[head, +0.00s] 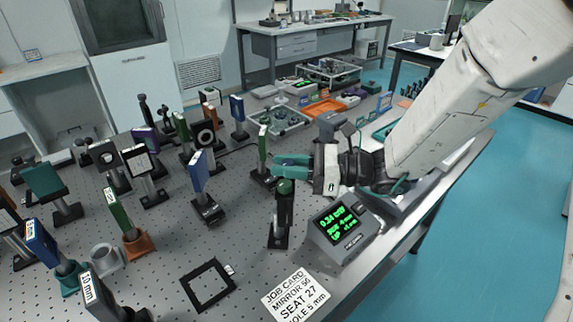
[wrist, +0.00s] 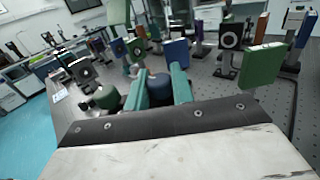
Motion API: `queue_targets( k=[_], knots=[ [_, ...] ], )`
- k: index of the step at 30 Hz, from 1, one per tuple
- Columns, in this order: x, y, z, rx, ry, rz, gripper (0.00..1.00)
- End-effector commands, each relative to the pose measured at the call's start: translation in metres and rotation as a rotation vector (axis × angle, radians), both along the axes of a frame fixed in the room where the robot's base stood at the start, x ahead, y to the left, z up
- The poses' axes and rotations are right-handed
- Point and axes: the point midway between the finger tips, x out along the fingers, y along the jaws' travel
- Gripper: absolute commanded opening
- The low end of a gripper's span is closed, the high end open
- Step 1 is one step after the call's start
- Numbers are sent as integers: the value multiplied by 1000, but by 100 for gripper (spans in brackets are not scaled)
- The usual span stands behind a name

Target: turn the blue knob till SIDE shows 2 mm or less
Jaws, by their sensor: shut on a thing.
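My gripper (head: 282,166) reaches left from the right side of the optical table, its teal fingers close together. In the wrist view my gripper (wrist: 159,83) has one finger on each side of the round blue knob (wrist: 158,90) and is shut on it. The head view does not show the blue knob clearly behind the fingers. A green knob (wrist: 107,97) sits just left of the fingers in the wrist view. The display box (head: 342,231) stands in front of the gripper with green digits. Its top line looks like 0.34 mW; the smaller SIDE line is not surely readable.
A dark post (head: 282,222) stands close below my gripper. Several mounted optics crowd the table to the left, including a blue plate (head: 198,172) and a green plate (head: 262,150). A black square frame (head: 208,287) and a job card (head: 296,298) lie at the front.

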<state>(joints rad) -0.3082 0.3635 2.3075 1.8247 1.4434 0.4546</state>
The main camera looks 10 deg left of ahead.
Motion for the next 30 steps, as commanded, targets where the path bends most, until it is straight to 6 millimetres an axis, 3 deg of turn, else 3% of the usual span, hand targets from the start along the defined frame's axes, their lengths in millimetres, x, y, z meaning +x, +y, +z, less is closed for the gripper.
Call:
queue_targets(
  k=[21, 30],
  knots=[
    [0, 0, -1, 0, -1, 658, 1],
    [0, 0, 0, 0, -1, 862, 1]
  ],
)
